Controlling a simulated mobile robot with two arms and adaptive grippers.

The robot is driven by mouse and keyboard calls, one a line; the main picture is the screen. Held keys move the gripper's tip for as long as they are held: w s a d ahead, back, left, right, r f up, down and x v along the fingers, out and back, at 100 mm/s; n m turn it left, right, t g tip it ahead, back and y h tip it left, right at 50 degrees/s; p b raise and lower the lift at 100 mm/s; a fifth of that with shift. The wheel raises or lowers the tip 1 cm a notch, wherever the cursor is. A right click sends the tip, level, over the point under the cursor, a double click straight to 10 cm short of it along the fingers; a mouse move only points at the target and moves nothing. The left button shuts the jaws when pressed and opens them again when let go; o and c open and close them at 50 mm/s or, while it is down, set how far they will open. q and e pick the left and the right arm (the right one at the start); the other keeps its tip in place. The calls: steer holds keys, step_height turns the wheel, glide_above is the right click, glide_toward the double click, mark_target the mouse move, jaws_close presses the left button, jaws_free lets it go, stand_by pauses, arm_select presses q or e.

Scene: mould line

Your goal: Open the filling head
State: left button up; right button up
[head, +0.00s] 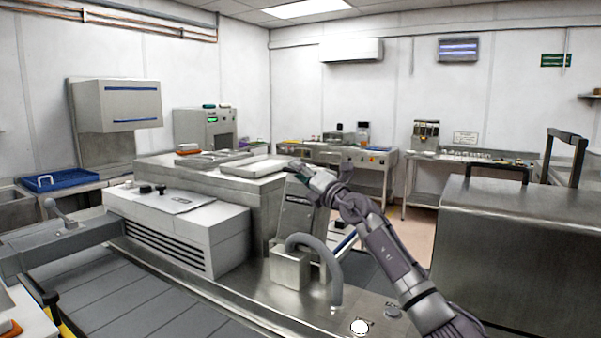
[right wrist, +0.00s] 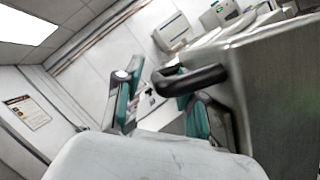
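The filling head appears to be the upright steel housing (head: 295,214) in the middle of the head view, partly hidden by my right gripper and arm. In the right wrist view a brushed-metal body (right wrist: 278,95), likely the same housing, fills the right side. A black bar handle (right wrist: 192,78) sticks out from it to the left. My right gripper (right wrist: 162,105) has its teal-padded fingers spread apart, and the handle's free end lies across the space near them. I cannot tell whether it touches. The right gripper also shows at the housing's top (head: 312,180). My left gripper is not in view.
A curved grey hose (head: 328,265) and a steel box (head: 290,267) stand below my right arm. A large steel cabinet (head: 520,250) is at the right. A pale slatted machine (head: 178,225) and a belt (head: 130,300) lie at the left. White trays (head: 258,167) lie behind.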

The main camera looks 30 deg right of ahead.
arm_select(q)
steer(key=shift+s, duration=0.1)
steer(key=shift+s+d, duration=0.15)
arm_select(e)
jaws_close()
